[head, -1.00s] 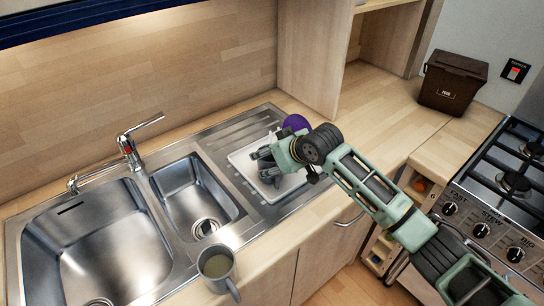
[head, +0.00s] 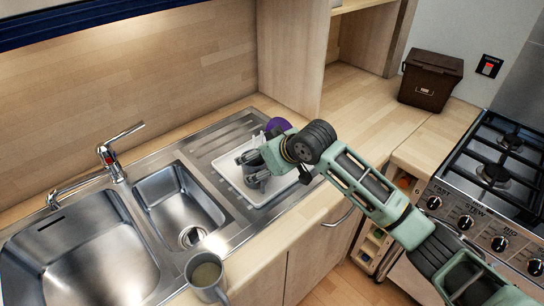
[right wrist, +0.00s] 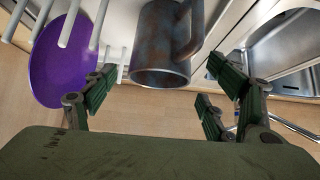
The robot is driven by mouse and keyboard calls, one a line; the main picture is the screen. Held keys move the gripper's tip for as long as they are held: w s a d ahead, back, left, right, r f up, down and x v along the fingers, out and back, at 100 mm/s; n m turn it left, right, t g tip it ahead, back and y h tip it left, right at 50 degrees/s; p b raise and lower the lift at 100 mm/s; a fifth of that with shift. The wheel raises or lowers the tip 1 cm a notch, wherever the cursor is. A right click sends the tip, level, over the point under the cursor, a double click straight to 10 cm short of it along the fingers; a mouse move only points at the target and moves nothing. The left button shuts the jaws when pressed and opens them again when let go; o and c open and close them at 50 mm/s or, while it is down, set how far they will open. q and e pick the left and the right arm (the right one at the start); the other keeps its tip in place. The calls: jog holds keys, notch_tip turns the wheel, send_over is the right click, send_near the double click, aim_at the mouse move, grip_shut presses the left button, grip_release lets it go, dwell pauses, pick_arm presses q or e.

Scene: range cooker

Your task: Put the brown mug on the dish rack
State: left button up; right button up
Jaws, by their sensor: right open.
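The brown mug (right wrist: 162,45) shows in the right wrist view, mottled brown and grey, with its handle to the right. It is beyond the fingertips, beside white rack prongs; its base is out of frame. In the head view I cannot make it out clearly behind the gripper. The white dish rack (head: 228,172) sits on the drainer; its prongs (right wrist: 70,22) show in the right wrist view. My right gripper (head: 252,170) is over the rack, open, its fingers (right wrist: 158,85) spread with no grip on the mug. My left gripper is not in view.
A purple plate (head: 279,125) stands in the rack. A grey mug with a drink (head: 207,275) stands on the counter's front edge by the sink (head: 85,265). The tap (head: 105,158) is behind the sink. A brown bin (head: 431,80) and a hob (head: 500,160) are at right.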

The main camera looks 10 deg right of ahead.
jog(key=b+v, duration=0.1)
jog(key=v, duration=0.8)
jog(key=shift+f, duration=0.1)
